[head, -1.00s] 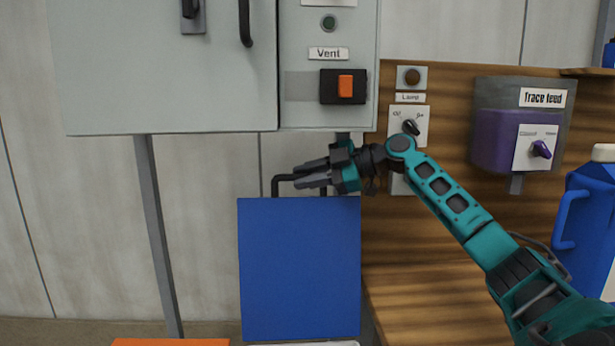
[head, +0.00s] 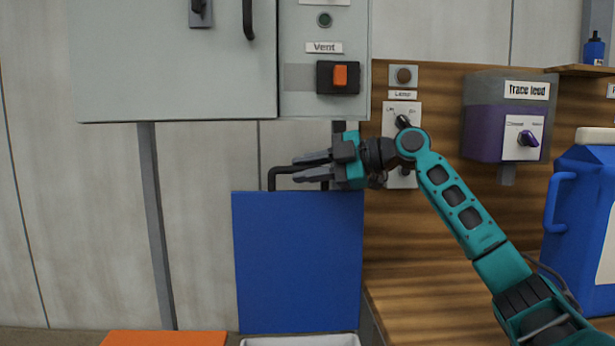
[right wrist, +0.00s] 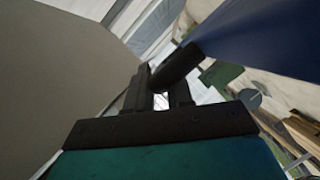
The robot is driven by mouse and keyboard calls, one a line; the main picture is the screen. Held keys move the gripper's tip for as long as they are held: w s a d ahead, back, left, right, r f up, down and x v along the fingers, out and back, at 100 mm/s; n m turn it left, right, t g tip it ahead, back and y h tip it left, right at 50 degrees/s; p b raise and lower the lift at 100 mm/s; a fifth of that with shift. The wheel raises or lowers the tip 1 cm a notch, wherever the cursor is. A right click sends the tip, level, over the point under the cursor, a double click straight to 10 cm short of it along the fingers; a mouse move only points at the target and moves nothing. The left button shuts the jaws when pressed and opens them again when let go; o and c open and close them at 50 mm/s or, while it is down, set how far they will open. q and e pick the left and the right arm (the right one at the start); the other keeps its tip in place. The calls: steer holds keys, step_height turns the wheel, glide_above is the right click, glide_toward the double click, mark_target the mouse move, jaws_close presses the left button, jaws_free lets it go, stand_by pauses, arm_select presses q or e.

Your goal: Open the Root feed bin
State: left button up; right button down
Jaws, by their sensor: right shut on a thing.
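A flat blue lid (head: 298,262) stands upright above a white bin, whose rim (head: 300,340) shows at the bottom edge of the head view. No name label shows on this bin. A black bar handle (head: 273,178) rises from the lid's top edge. My right gripper (head: 306,166) is shut on this handle, its fingers pointing left in the head view. In the right wrist view the dark handle (right wrist: 180,66) lies at the fingertips, with the blue lid (right wrist: 262,40) at upper right. My left gripper is not in view.
An orange lid (head: 165,338) lies low to the left of the bin. A grey cabinet (head: 180,65) with a Vent switch (head: 339,77) hangs above. A lamp knob (head: 402,121), purple Trace feed unit (head: 503,118) and blue jug (head: 580,220) are at right.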

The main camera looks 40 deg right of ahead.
steer(key=c, duration=1.1)
jaws_free()
steer(key=shift+s+d, duration=0.35)
steer(key=shift+s, duration=0.1)
steer(key=b+v, duration=0.2)
steer(key=v, duration=0.9)
steer(key=shift+s+d+r, duration=0.15)
steer(key=shift+s+r, duration=0.1)
steer(key=shift+s, duration=0.05)
